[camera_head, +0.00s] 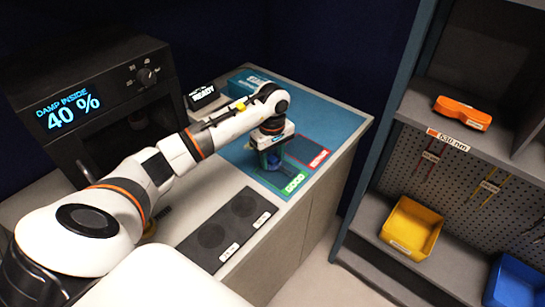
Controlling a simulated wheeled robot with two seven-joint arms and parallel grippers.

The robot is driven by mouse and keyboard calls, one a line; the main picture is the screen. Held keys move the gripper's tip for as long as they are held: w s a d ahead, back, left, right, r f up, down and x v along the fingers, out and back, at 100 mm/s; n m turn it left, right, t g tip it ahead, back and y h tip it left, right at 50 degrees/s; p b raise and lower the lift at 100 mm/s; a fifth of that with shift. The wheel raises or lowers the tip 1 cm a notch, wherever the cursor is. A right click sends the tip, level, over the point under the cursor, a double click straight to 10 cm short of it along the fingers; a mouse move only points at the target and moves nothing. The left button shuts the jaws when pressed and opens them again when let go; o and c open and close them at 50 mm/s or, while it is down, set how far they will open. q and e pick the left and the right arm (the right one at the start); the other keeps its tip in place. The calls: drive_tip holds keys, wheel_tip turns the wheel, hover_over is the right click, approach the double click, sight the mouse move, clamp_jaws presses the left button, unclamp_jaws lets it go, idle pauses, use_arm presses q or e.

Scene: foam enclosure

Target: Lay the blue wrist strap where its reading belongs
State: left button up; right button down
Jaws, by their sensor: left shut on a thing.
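My left gripper (271,160) reaches over the blue mat (333,122) from the left and points down. It is shut on the blue wrist strap (270,158), which is mostly hidden by the gripper. The strap is just above or on the area with the green "GOOD" label (293,185); I cannot tell whether it touches the mat. A red-outlined area with a red label (320,158), too small to read surely, lies to the right and behind. A small black display (203,95) reads "READY". My right gripper is not in view.
A dark cabinet (105,95) at left shows "DAMP INSIDE 40 %". A dark two-circle pad (225,228) lies at the counter front. A teal box (248,82) stands at the back. At right, shelves hold an orange case (462,112), a yellow bin (411,228) and a blue bin (514,286).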

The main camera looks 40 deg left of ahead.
use_arm(q)
drive_tip(key=shift+f, duration=0.6)
drive_tip(key=shift+f, duration=0.15)
drive_tip(key=o, duration=1)
drive_tip(key=shift+c, duration=0.2)
